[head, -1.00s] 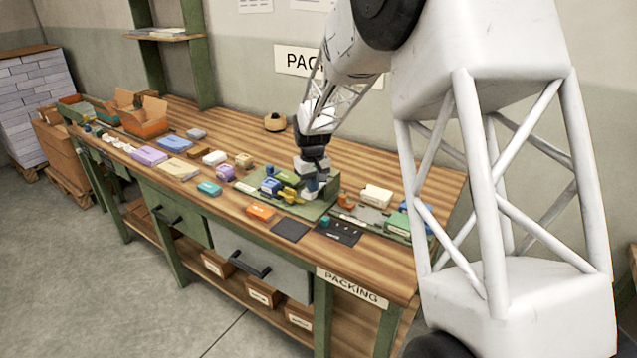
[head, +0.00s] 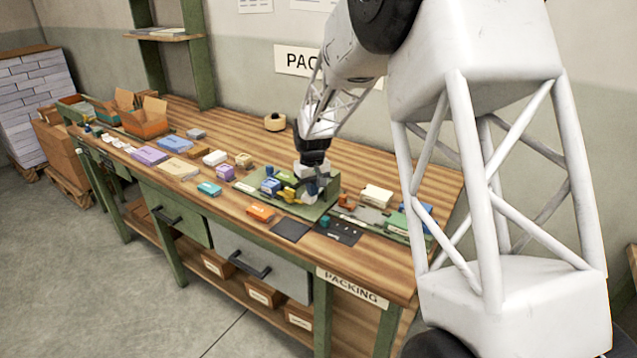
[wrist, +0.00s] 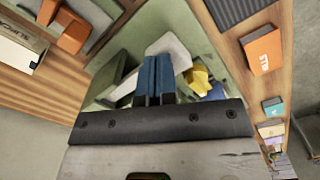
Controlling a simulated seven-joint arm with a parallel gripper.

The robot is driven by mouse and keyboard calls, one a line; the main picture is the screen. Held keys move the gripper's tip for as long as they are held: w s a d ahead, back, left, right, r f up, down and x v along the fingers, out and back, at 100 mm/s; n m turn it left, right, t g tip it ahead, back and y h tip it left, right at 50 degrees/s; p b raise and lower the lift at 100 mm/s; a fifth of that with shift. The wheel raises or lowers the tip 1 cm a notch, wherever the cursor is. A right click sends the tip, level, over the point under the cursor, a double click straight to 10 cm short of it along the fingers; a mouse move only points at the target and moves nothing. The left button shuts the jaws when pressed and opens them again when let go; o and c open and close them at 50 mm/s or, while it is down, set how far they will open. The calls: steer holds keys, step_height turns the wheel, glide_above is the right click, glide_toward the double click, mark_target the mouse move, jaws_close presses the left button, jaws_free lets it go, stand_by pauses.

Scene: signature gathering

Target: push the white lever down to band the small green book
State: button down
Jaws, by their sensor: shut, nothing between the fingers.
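My gripper (head: 313,187) is over the green banding fixture (head: 322,204) on the bench. In the wrist view its two blue fingers (wrist: 157,78) are shut side by side with nothing between them. A whitish lever-like piece (wrist: 173,46) shows right at the fingertips; whether they touch it I cannot tell. A yellow part (wrist: 197,80) is just right of the fingers. The gripper hides part of the fixture.
An orange book (head: 260,213) and a dark mat (head: 290,230) lie in front of the fixture. Several books and small boxes spread along the bench to the left. A cream box (head: 376,195) and another green tray (head: 398,229) are to the right. The bench behind is mostly clear.

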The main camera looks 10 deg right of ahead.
steer(key=shift+f, duration=1.05)
stand_by(0.4)
steer(key=shift+r, duration=0.15)
stand_by(0.4)
steer(key=shift+r, duration=4.4)
steer(key=shift+s+r, duration=0.25)
steer(key=s+d+r+m, duration=0.1)
steer(key=s+r, duration=0.7)
steer(key=s, duration=0.5)
steer(key=s+d+m+t, duration=0.1)
steer(key=s+m+t, duration=0.1)
steer(key=s, duration=3.2)
steer(key=shift+s+d+r+t, duration=0.15)
steer(key=shift+s+r+t, duration=0.15)
steer(key=shift+s+r, duration=0.1)
